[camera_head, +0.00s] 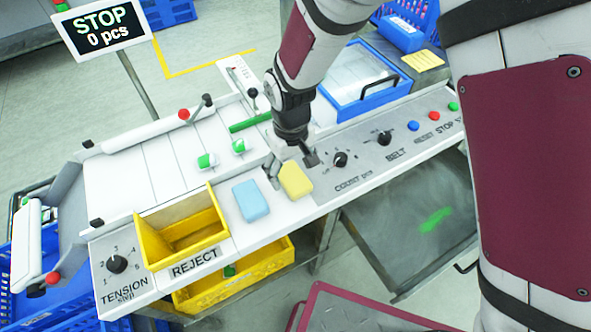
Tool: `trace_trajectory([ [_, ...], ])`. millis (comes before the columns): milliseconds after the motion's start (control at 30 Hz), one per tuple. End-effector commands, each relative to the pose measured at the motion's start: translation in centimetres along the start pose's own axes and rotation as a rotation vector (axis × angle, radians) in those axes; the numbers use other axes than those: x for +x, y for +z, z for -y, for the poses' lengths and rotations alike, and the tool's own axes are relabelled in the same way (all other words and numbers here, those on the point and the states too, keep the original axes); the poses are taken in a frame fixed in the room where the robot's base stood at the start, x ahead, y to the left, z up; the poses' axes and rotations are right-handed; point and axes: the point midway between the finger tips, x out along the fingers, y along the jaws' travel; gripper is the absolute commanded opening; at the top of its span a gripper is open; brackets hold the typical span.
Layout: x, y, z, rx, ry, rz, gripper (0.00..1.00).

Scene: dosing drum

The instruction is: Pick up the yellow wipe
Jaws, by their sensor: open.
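The yellow wipe (296,180) lies flat on the white machine top (282,219), just right of a blue wipe (250,200) and apart from it. My gripper (292,168) is open and points down close above the yellow wipe, at its far edge. One finger shows at the wipe's left side and the other at its upper right. I cannot tell whether the fingers touch the wipe. Nothing shows held between them.
A yellow reject bin (187,232) stands left of the wipes. A control panel with a count knob (340,159), a belt knob (384,138) and buttons lies to the right. A blue-framed clear lid (357,85) is behind. A "STOP 0 pcs" sign (101,28) stands back left.

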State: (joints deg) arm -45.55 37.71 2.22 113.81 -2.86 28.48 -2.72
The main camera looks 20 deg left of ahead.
Motion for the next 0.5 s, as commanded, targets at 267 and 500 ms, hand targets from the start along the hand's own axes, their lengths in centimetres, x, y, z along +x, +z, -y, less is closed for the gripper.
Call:
trace_trajectory([
  [267,3.4,0.0,-0.3,0.0,-0.001,0.002,0.73],
  [500,3.7,-0.1,-0.4,0.0,0.0,0.001,0.73],
])
